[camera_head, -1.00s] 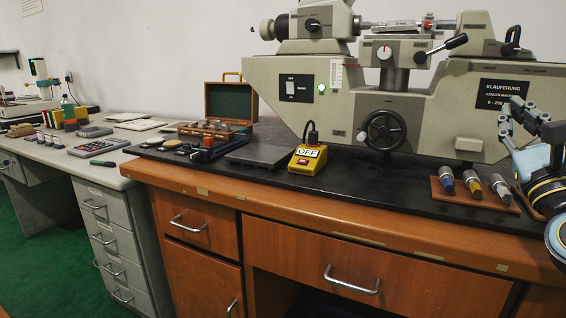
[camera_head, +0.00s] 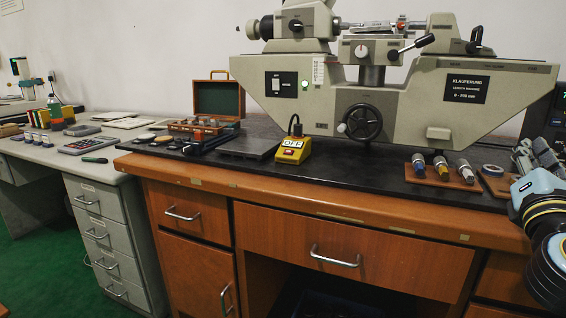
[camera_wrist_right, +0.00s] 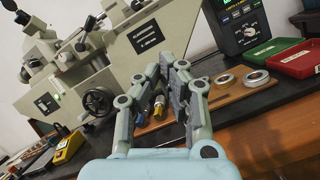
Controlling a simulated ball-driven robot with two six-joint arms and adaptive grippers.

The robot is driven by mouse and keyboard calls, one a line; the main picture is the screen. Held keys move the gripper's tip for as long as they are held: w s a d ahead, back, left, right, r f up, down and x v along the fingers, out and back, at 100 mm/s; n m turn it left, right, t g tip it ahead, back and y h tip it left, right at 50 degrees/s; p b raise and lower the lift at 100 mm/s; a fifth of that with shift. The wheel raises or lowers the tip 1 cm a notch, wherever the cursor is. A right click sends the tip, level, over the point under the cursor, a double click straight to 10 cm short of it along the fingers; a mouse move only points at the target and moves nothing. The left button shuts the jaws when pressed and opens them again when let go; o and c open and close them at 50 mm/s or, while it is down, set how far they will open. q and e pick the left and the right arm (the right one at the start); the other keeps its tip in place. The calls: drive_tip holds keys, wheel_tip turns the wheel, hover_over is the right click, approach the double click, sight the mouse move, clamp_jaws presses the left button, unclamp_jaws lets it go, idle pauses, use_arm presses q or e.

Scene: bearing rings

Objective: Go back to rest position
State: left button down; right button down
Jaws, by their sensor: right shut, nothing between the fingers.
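My left gripper is not in view.
The measuring machine (camera_head: 400,100) stands on the black bench top (camera_head: 350,163). Several plug gauges (camera_head: 441,167) lie on a wooden board. A yellow OFF switch box (camera_head: 293,150) and a green-lined case (camera_head: 217,98) stand left. Red (camera_wrist_right: 274,48) and green (camera_wrist_right: 297,64) trays lie right.

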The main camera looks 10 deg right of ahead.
drive_tip(key=s+a+f+m+g+y, duration=0.1)
drive_tip(key=s+f+m+g+y, duration=0.1)
drive_tip(key=s+f+m+g, duration=0.45)
drive_tip(key=s+a+f+m+g+y, duration=0.1)
drive_tip(key=s+f+m+g, duration=0.25)
drive_tip(key=f+m, duration=0.5)
drive_tip(key=s+a+f+m+g+y, duration=0.2)
drive_tip(key=s+a+f+m+y, duration=0.25)
drive_tip(key=s+a, duration=0.3)
drive_tip(key=s+a+f+m+g+y, duration=0.3)
drive_tip(key=s+a+f+y, duration=0.2)
drive_tip(key=s+a, duration=0.25)
wheel_tip(320, 180, down, 25)
drive_tip(key=s+d+g, duration=0.1)
drive_tip(key=s+d, duration=0.1)
drive_tip(key=s, duration=0.1)
drive_tip(key=s+d+f+g, duration=0.1)
drive_tip(key=s+f, duration=1.4)
drive_tip(key=s, duration=0.3)
drive_tip(key=shift+s+f, duration=0.15)
drive_tip(key=shift+s, duration=0.2)
